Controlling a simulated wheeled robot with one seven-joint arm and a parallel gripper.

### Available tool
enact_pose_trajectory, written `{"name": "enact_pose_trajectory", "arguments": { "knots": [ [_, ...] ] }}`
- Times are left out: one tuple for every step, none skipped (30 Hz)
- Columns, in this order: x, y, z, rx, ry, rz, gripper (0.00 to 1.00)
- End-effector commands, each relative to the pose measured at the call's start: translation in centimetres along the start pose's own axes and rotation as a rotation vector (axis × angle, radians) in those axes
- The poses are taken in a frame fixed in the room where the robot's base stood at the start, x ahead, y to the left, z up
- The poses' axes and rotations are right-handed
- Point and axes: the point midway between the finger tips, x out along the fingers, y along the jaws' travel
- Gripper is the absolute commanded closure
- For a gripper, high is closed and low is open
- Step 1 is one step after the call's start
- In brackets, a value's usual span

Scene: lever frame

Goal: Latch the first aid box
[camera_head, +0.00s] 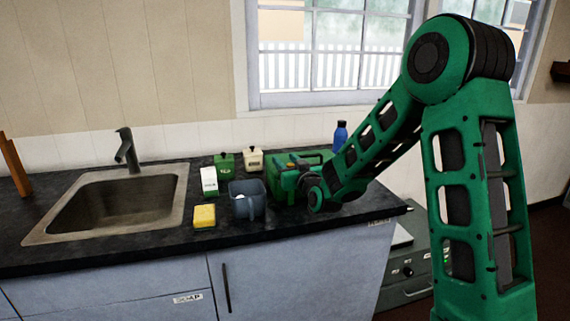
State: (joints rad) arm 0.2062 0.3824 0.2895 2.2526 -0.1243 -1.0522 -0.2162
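A green box (273,172), which looks like the first aid box, sits on the dark counter to the right of the sink, partly hidden behind the end of my arm. Its latch cannot be made out. My gripper (303,182) is at the box's right front side, close to it or touching it; I cannot tell which. Its fingers are too small and hidden to show whether they are open or shut.
A grey-blue mug (246,203), yellow sponge (204,216), white carton (209,181), green container (224,161) and cream container (253,160) stand left of the box. A blue bottle (340,136) stands behind. The sink (115,204) is further left.

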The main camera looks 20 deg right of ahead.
Motion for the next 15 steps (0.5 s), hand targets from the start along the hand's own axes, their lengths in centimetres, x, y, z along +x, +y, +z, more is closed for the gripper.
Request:
{"name": "enact_pose_trajectory", "arguments": {
  "knots": [
    [-0.2, 0.0, 0.0, 0.000, 0.000, 0.000, 0.60],
    [-0.4, 0.0, 0.0, 0.000, 0.000, 0.000, 0.60],
    [-0.8, 0.0, 0.0, -0.001, 0.000, 0.000, 0.60],
    [-1.1, 0.0, 0.0, -0.002, 0.000, 0.000, 0.60],
    [-1.6, 0.0, 0.0, -0.002, 0.000, 0.000, 0.60],
    [-2.2, 0.0, -0.1, -0.002, 0.001, 0.000, 0.60],
    [-2.8, 0.0, 0.0, -0.001, -0.001, 0.000, 0.60],
    [-3.3, 0.1, 0.0, -0.001, -0.001, 0.001, 0.60],
    [-4.1, 0.1, 0.0, -0.001, -0.001, 0.001, 0.60],
    [-4.7, 0.1, 0.0, -0.001, 0.000, 0.002, 0.60],
    [-5.3, 0.1, 0.1, -0.001, -0.002, 0.003, 0.60],
    [-6.1, 0.2, 0.1, 0.000, -0.002, 0.003, 0.60],
    [-6.7, 0.2, 0.1, 0.000, -0.002, 0.003, 0.60],
    [-7.2, 0.2, 0.1, 0.000, -0.001, 0.003, 0.60],
    [-7.9, 0.1, 0.1, 0.001, -0.002, 0.003, 0.60]
  ]
}}
